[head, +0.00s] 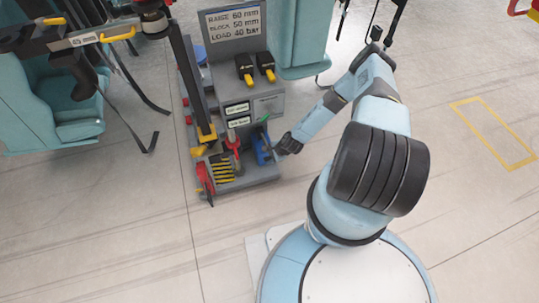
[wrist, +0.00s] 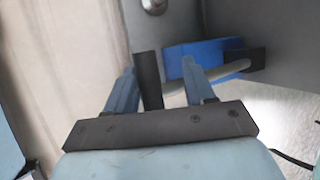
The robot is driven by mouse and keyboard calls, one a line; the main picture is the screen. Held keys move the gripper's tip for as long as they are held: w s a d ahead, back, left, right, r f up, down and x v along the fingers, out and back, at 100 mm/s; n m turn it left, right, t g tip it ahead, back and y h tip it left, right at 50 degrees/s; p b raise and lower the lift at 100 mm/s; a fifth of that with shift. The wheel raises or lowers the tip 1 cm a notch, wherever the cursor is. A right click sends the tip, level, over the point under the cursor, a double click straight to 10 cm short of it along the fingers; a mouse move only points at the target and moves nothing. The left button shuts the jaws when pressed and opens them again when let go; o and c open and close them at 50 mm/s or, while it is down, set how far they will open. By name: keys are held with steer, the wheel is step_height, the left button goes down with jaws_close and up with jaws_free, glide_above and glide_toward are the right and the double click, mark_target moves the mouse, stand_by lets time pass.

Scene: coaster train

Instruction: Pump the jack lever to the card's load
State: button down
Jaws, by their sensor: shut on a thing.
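The card (head: 234,25) at the back of the grey station reads RAISE 60 mm, BLOCK 50 mm, LOAD 40 bar. A small blue jack unit (head: 260,150) sits at the station's front right; its blue body also shows in the wrist view (wrist: 190,58). My gripper (head: 282,149) is beside it, on its right. In the wrist view my gripper (wrist: 160,82) has its two blue fingers on either side of the dark upright grip of the jack lever (wrist: 149,78). A pale bar (wrist: 222,76) runs behind the right finger toward a black block. No gauge reading is legible.
The grey station (head: 268,103) carries two black blocks with yellow ends (head: 255,68), a red-handled part (head: 232,142), yellow bars (head: 221,168) and a red part (head: 205,178). Teal seats (head: 55,100) with hanging straps stand left.

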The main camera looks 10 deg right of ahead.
steer(key=shift+w+d+f, duration=0.1)
steer(key=shift+w+d, duration=0.1)
steer(key=shift+d, duration=0.35)
steer(key=c, duration=0.8)
jaws_free()
steer(key=o, duration=0.4)
steer(key=shift+w+d, duration=0.15)
steer(key=shift+w, duration=0.05)
steer(key=shift+d, duration=0.1)
steer(key=v, duration=0.4)
steer(key=a+v, duration=0.1)
steer(key=v, duration=0.4)
steer(key=s+v, duration=0.1)
steer(key=v, duration=0.3)
steer(key=shift+a+r, duration=0.1)
steer(key=shift+r, duration=0.3)
